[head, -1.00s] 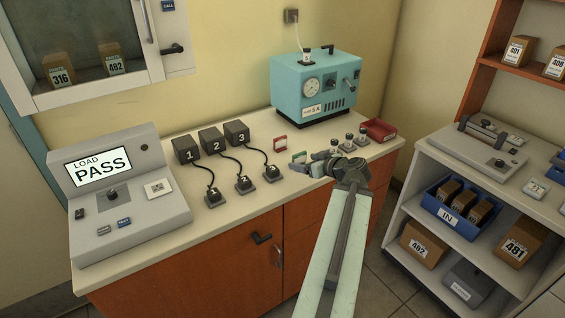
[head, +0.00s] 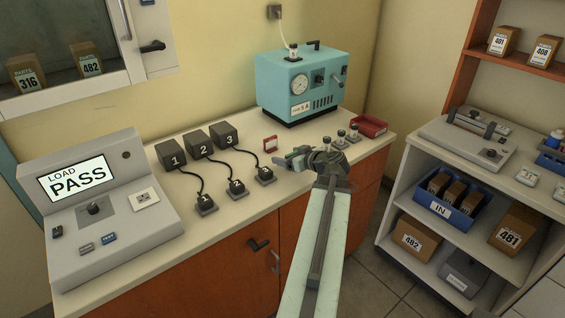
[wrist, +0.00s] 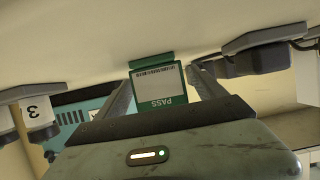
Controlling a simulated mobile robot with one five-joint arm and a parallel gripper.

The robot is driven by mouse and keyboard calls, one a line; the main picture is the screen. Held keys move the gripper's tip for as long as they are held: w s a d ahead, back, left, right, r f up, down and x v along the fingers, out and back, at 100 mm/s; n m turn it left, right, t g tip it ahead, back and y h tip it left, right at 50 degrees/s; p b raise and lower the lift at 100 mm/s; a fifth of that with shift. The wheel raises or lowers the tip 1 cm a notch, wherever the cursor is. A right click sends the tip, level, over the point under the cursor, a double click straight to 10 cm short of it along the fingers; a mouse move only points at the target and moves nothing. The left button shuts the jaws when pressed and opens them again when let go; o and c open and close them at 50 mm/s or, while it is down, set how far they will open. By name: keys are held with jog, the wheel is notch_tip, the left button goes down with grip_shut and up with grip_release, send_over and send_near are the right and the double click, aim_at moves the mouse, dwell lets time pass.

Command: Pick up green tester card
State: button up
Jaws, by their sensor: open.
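The green tester card (wrist: 153,84) shows in the wrist view as a green-framed card with a pale face, a barcode and the word PASS upside down. It sits between the two fingers of my gripper (wrist: 161,78), which are apart with a gap visible on the right side. In the head view my gripper (head: 299,160) is low over the counter, with the green card (head: 291,160) at its tips, partly hidden by the fingers.
A red card (head: 270,143) stands just behind on the counter (head: 225,218). Black plugs on cords (head: 265,175) lie to the left, below numbered boxes. Small dark-capped items (head: 340,137) and a red tray (head: 370,126) are at right. A teal machine (head: 300,85) stands behind.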

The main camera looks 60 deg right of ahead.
jog(key=shift+w+d+f, duration=0.2)
jog(key=shift+a+r, duration=0.15)
jog(key=shift+c, duration=0.7)
jog(key=c, duration=1.3)
notch_tip(320, 180, up, 10)
jog(key=p, duration=1)
